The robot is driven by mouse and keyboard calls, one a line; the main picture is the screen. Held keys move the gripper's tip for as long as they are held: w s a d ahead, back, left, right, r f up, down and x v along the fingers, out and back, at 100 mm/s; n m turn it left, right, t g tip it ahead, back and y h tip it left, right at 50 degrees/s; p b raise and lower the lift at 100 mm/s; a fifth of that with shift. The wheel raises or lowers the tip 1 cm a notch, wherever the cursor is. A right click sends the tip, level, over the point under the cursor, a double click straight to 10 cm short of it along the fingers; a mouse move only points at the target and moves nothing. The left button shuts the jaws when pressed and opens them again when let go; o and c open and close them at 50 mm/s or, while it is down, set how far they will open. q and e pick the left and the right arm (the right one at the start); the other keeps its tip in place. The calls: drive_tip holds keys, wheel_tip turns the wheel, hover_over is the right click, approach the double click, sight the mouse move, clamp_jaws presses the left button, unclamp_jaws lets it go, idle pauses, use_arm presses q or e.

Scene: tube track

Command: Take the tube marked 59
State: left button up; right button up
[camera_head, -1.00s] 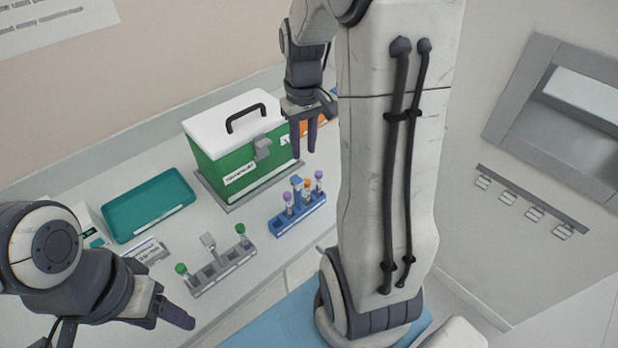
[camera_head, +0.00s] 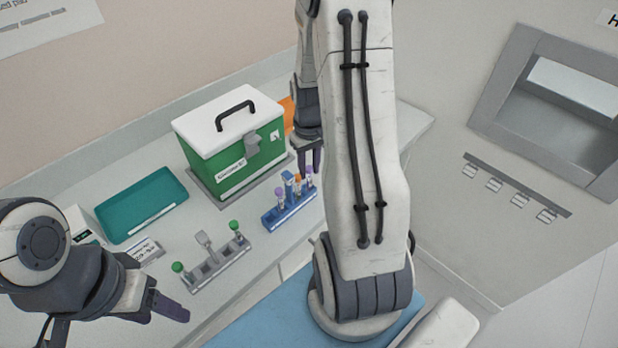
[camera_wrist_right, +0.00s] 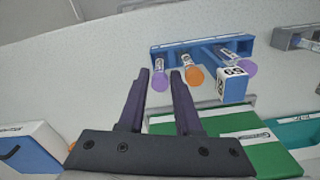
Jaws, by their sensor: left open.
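A blue rack (camera_head: 285,215) holds tubes with purple and orange caps: a left purple-capped tube (camera_head: 280,193), an orange-capped tube (camera_head: 297,182) and a right purple-capped tube (camera_head: 309,177). My right gripper (camera_head: 310,158) is just above the rack's right end. In the right wrist view its fingers (camera_wrist_right: 160,72) are apart and empty, with a purple cap (camera_wrist_right: 159,83) showing between the tips; the depth is unclear. My left gripper (camera_head: 168,305) is open and empty, left of the grey rack.
A grey rack (camera_head: 222,270) with green-capped tubes stands in front. A green box (camera_head: 240,165) with a white lid is close behind the blue rack. The rack's raised blue sign (camera_wrist_right: 232,88) stands among its tubes. A teal tray (camera_head: 145,205) lies left.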

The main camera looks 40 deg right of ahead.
drive_tip(key=shift+f, duration=0.15)
clamp_jaws()
drive_tip(key=shift+r+b, duration=0.3)
drive_tip(key=shift+r, duration=0.4)
wheel_tip(320, 180, up, 3)
drive_tip(key=shift+w+f+b, duration=0.1)
drive_tip(key=shift+b, duration=0.25)
drive_tip(key=s+d+r+b, duration=0.1)
drive_tip(key=s+d+r, duration=0.1)
drive_tip(key=s, duration=0.3)
drive_tip(key=s+d+r+b, duration=0.1)
drive_tip(key=s+r, duration=0.3)
drive_tip(key=s, duration=0.2)
drive_tip(key=shift+s+d+r, duration=0.15)
drive_tip(key=shift+d+r, duration=0.2)
drive_tip(key=shift+r, duration=0.05)
